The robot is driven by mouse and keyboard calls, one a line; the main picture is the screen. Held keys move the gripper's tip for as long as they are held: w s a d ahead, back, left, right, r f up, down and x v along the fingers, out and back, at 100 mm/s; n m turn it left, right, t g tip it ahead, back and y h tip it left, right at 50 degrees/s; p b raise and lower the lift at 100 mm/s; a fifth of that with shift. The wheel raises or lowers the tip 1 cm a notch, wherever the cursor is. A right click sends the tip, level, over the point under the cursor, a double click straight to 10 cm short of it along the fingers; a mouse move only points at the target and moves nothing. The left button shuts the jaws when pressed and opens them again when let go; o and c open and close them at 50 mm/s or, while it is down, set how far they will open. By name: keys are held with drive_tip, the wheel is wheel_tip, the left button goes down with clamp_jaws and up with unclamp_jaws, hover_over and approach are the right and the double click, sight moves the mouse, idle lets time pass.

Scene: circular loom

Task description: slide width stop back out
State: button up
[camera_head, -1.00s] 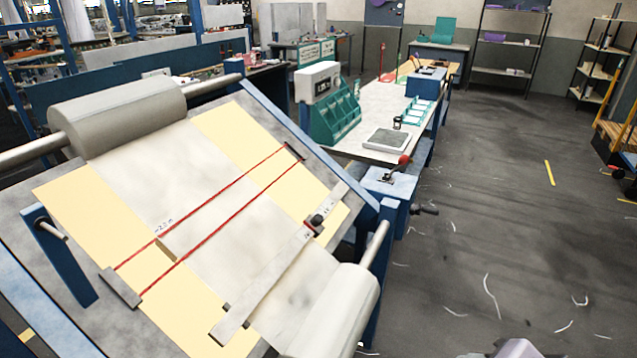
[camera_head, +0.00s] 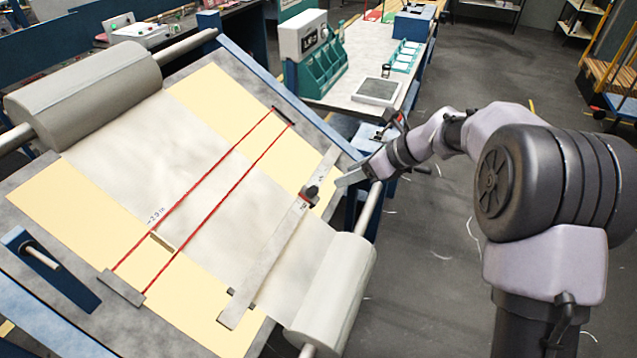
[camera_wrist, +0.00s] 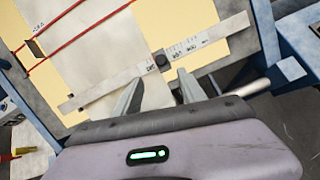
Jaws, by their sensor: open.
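The width stop (camera_head: 310,193), a small block with a dark knob, sits on a pale flat ruler bar (camera_head: 268,250) near its upper right end. The bar lies across the cloth (camera_head: 215,180) on the tilted table. In the wrist view the stop (camera_wrist: 162,62) is just beyond the fingertips, roughly between them. My gripper (camera_head: 345,180) is to the right of the stop, apart from it. In the wrist view my gripper (camera_wrist: 159,82) has its two fingers spread with nothing between them. Scale marks show on the bar beside the stop.
A grey roller (camera_head: 335,290) lies close below the bar, and another roller (camera_head: 90,95) is at the upper left. Two red cords (camera_head: 205,200) cross the cloth. A side bench (camera_head: 345,95) holds a teal bin unit (camera_head: 320,72). The floor at right is open.

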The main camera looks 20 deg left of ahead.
sight(315, 189)
drive_tip(key=b+x, duration=0.2)
drive_tip(key=x, duration=1.2)
drive_tip(key=shift+w+d+f+b, duration=0.1)
drive_tip(key=shift+b, duration=0.3)
clamp_jaws()
idle(0.4)
